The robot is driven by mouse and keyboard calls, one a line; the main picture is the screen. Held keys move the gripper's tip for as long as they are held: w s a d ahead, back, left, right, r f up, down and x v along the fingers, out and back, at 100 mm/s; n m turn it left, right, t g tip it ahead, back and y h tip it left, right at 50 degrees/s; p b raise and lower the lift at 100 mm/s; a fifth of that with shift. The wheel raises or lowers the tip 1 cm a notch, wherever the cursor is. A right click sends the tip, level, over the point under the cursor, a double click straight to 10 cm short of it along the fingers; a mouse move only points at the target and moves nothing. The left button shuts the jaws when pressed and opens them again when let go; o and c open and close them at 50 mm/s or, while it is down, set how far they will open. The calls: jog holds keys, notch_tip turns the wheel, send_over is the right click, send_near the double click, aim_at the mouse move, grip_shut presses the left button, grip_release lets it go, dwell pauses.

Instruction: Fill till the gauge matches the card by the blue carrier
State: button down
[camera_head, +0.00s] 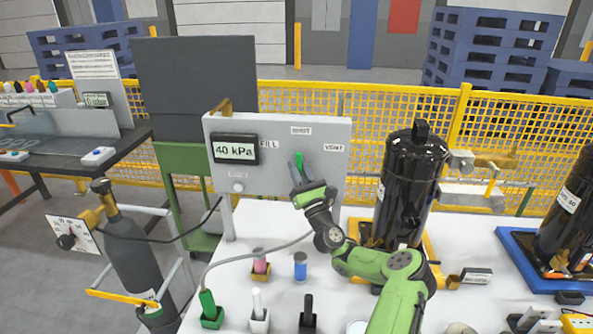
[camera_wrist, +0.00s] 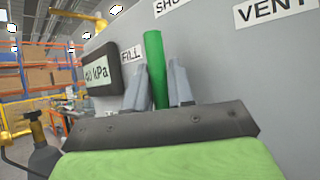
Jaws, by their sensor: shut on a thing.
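The gauge (camera_head: 235,149) on the grey panel (camera_head: 222,190) reads 40 kPa. It also shows in the wrist view (camera_wrist: 97,75), partly hidden. My gripper (camera_head: 297,172) is shut on the green valve lever (camera_head: 298,160), which stands between its fingers in the wrist view (camera_wrist: 156,70). The lever is roughly upright, below the SHUT label (camera_head: 301,131), with FILL (camera_head: 268,143) to its left and VENT (camera_head: 333,148) to its right. The blue carrier (camera_head: 512,240) bears a black tank (camera_head: 570,215) at the right edge. A small card (camera_head: 476,275) lies left of it, too small to read.
Another black tank (camera_head: 408,185) stands on a yellow carrier (camera_head: 432,255), right of the panel. Green (camera_head: 211,311), white (camera_head: 258,318) and black (camera_head: 307,318) fittings stand at the table's front, with a grey hose running there. A gas bottle (camera_head: 130,250) stands at left.

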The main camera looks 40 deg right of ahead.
dwell(0.3)
jog(key=c, duration=1.3)
grip_release()
jog(key=shift+c, duration=0.2)
jog(key=v, duration=1.6)
jog(key=shift+w, duration=0.1)
